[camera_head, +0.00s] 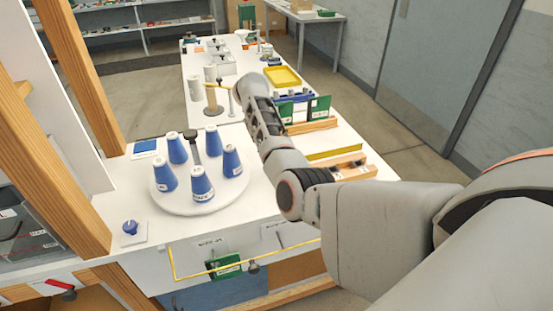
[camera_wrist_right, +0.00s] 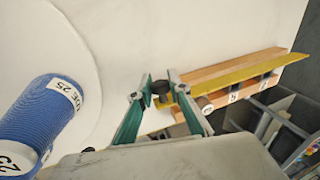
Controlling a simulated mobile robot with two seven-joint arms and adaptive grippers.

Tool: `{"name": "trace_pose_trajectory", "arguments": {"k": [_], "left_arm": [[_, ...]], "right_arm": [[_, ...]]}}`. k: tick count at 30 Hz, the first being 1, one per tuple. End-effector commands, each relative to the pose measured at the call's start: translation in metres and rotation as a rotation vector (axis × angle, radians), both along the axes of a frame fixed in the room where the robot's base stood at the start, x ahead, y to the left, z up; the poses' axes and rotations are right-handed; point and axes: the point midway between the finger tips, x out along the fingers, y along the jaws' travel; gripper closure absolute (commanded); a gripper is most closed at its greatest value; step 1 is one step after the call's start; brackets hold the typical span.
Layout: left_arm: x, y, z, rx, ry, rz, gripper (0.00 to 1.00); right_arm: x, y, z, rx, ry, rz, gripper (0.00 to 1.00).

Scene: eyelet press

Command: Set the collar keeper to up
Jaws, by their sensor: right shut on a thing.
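My right gripper (camera_wrist_right: 161,89) shows in the right wrist view, its teal fingers closed on a small dark round knob (camera_wrist_right: 160,86). The knob appears to be the collar keeper's, over the white table top. Its stem and base are mostly hidden, and I cannot tell whether the keeper is up or down. In the head view my right arm comes in from the right and hides the fingertips and the knob. My left gripper is not in view.
A white turntable (camera_head: 184,207) with several blue thread cones (camera_head: 201,185) stands left of my right arm. Right of the arm lies a wooden block (camera_wrist_right: 275,62) with a yellow strip (camera_wrist_right: 245,72). Green cards (camera_head: 319,108) and a yellow tray (camera_head: 282,77) stand farther back.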

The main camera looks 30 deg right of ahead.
Motion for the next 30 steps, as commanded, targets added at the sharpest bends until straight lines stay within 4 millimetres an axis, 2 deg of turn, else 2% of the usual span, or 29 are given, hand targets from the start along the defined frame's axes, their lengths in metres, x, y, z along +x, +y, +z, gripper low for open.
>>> {"name": "trace_pose_trajectory", "arguments": {"k": [9, 25, 26, 27, 28, 30], "left_arm": [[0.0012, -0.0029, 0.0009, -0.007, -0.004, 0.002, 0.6], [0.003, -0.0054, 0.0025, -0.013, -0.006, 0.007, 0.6], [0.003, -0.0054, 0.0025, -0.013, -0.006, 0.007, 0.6], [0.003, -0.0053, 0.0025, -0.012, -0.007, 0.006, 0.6], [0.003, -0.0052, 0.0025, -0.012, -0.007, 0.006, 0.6], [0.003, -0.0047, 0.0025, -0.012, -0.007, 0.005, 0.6]], "right_arm": [[0.0005, 0.0013, -0.0034, 0.019, 0.063, 0.0, 1.0], [0.0, 0.0011, -0.0049, 0.021, 0.077, -0.001, 1.0], [-0.0001, 0.0011, -0.005, 0.021, 0.077, -0.001, 0.8], [-0.0001, 0.001, -0.005, 0.021, 0.077, -0.001, 0.69], [0.0, 0.001, -0.005, 0.021, 0.077, -0.001, 0.65], [0.0002, 0.0006, -0.0045, 0.02, 0.076, -0.001, 0.65]]}}
